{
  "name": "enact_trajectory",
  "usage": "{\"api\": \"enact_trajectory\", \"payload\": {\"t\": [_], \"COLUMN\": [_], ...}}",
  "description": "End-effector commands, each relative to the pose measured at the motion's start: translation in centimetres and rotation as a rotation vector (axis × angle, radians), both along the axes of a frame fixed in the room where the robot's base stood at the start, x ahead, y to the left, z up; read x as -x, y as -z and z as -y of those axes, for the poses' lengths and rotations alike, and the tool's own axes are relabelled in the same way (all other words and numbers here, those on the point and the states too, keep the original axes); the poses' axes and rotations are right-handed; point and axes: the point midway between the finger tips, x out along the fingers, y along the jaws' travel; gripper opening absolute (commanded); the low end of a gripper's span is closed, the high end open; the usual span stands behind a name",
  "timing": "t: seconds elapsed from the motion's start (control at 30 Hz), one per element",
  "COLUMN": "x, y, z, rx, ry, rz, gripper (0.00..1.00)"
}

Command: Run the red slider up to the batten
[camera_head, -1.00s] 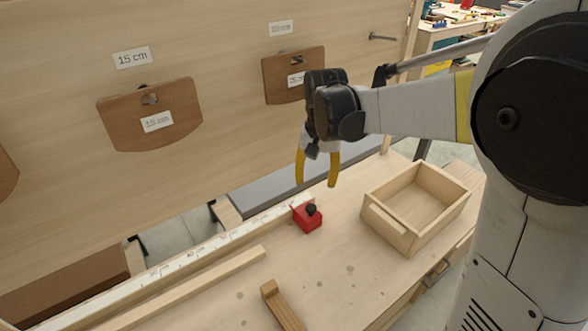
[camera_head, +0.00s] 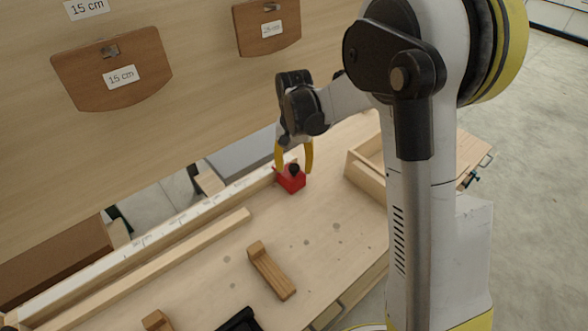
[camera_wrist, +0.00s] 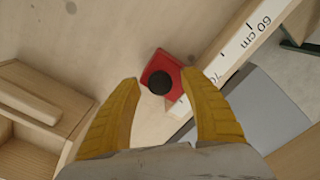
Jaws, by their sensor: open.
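The red slider (camera_head: 290,180), a small block with a black knob, sits at the right end of the white measuring rule (camera_head: 150,237). In the wrist view the slider (camera_wrist: 172,66) is beside the rule (camera_wrist: 240,42), near its 70 mark. My gripper (camera_head: 294,171) is open, its yellow fingers pointing down at the slider. In the wrist view the fingertips (camera_wrist: 162,82) stand either side of the knob; whether they touch it I cannot tell. A long pale wooden strip (camera_head: 150,268), possibly the batten, lies along the rule's near side, left of the slider.
An open wooden box (camera_head: 366,172) stands right of the slider, partly behind my arm. A brown wooden piece (camera_head: 272,272) lies on the bench in front. An upright board with hanging brown forms (camera_head: 112,68) rises behind. Bare bench lies between slider and brown piece.

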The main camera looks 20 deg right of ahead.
Motion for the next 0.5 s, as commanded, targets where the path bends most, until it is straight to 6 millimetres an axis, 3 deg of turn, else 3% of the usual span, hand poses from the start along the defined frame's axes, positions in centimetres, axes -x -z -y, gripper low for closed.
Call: {"api": "enact_trajectory", "payload": {"t": [0.27,0.3,0.47,0.5], "x": [0.0,0.0,0.0,-0.01], "y": [0.2,0.19,0.19,0.19], "z": [0.0,0.0,0.0,0.0], "rx": [0.0,0.0,0.0,0.0], "ry": [0.0,0.0,0.0,0.0], "rz": [0.0,0.0,0.0,0.0], "gripper": [0.52,0.47,0.0,0.0]}}
